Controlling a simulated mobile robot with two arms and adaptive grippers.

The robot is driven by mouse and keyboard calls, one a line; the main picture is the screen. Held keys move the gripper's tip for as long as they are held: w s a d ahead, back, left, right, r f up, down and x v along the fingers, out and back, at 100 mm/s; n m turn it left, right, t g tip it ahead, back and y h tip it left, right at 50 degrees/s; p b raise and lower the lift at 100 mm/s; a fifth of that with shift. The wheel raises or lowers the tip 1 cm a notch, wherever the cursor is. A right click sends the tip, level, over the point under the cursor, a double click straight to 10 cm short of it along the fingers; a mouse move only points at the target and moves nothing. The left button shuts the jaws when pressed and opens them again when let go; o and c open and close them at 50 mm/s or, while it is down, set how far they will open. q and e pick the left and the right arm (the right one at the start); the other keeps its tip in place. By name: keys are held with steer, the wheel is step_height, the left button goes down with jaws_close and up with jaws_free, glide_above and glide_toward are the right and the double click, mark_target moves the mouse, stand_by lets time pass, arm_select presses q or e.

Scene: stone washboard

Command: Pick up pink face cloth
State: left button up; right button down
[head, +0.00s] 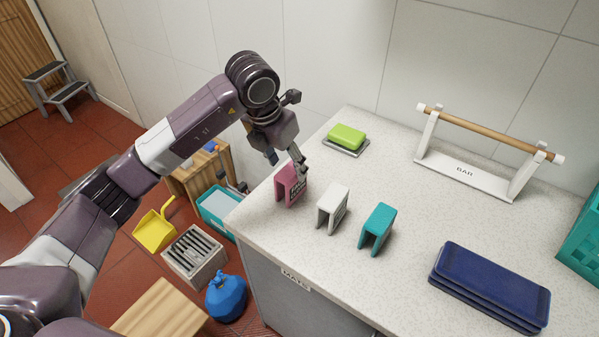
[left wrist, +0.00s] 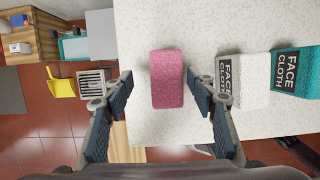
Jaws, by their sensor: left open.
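The pink face cloth (head: 288,186) stands folded on the speckled counter near its left edge, first in a row of cloths. In the left wrist view the pink face cloth (left wrist: 167,79) lies between and ahead of the open fingers. My left gripper (head: 298,170) is at the pink cloth, its fingers partly hiding it in the head view. It also shows in the left wrist view (left wrist: 158,95), open, with a gap on each side of the cloth. My right gripper is not in view.
A white face cloth (head: 333,208) and a teal one (head: 377,228) stand to the right. A green soap (head: 346,135) on a dish is behind. A bar stand (head: 465,178) and blue folded stack (head: 490,285) are farther right. The counter's front is clear.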

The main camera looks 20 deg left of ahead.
mark_target(295, 182)
arm_select(q)
steer(key=shift+w+d+f, duration=0.1)
steer(key=shift+w+f, duration=0.05)
steer(key=shift+w, duration=0.05)
steer(key=shift+f, duration=0.3)
steer(key=shift+d+f+p, duration=0.2)
steer(key=shift+f+p, duration=0.35)
steer(key=shift+f, duration=0.25)
steer(key=x, duration=0.1)
steer(key=p+x, duration=0.1)
steer(key=x, duration=0.1)
steer(key=p+x, duration=0.1)
steer(key=shift+d+f, duration=0.3)
steer(key=shift+f, duration=0.2)
steer(key=shift+c, duration=0.7)
steer(key=c, duration=1.1)
steer(key=shift+r, duration=0.1)
